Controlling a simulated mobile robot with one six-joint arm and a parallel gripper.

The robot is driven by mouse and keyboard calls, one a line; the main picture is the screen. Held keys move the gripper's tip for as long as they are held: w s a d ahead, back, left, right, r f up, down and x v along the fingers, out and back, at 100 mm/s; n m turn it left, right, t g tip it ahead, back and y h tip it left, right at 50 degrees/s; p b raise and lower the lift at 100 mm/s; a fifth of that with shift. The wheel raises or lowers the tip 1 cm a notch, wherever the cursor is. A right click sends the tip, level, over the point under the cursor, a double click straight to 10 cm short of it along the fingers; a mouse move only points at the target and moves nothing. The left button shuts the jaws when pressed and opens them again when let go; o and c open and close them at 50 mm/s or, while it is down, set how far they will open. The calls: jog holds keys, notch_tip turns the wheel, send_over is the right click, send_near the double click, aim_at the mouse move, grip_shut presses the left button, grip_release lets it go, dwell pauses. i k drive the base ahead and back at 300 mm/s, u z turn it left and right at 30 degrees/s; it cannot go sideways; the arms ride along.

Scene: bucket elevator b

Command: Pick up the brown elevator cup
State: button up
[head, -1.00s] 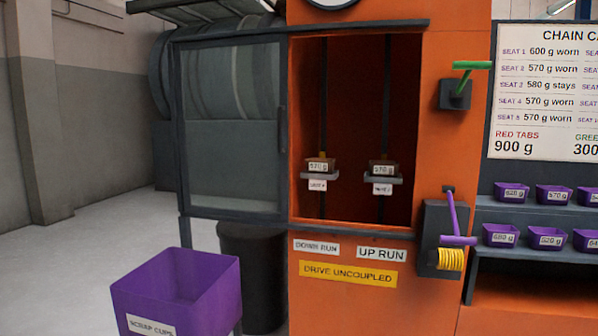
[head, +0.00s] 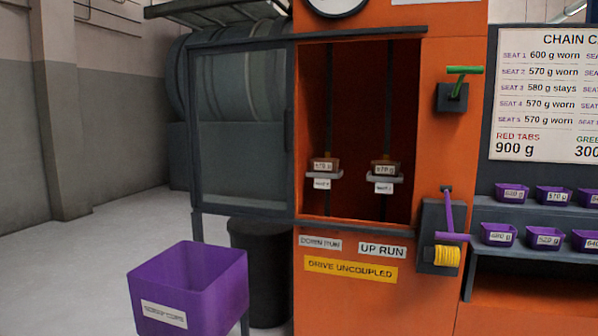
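Two small brown elevator cups show inside the open orange elevator housing (head: 412,120). The left brown cup (head: 325,165) sits on a grey seat on the down run side. The right brown cup (head: 386,168) sits on a grey seat on the up run side, with a label that seems to read 570 g. The left cup's label is too blurred to read surely. Each seat has a small white tag below it. My gripper is not in view.
A glazed door (head: 240,130) stands open left of the housing. A purple scrap cups bin (head: 190,290) stands in front, with a dark barrel (head: 262,270) behind it. A green handle (head: 463,70) and a purple lever (head: 449,215) stick out at right. Purple cups (head: 548,238) line the shelves.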

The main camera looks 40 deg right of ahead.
aim_at(323, 166)
jog(key=z, duration=0.85)
jog(key=k, duration=0.15)
jog(key=u, duration=2.25)
jog(key=k, duration=0.2)
jog(key=u, duration=1.75)
jog(key=k, duration=1.8)
jog(key=z, duration=0.05)
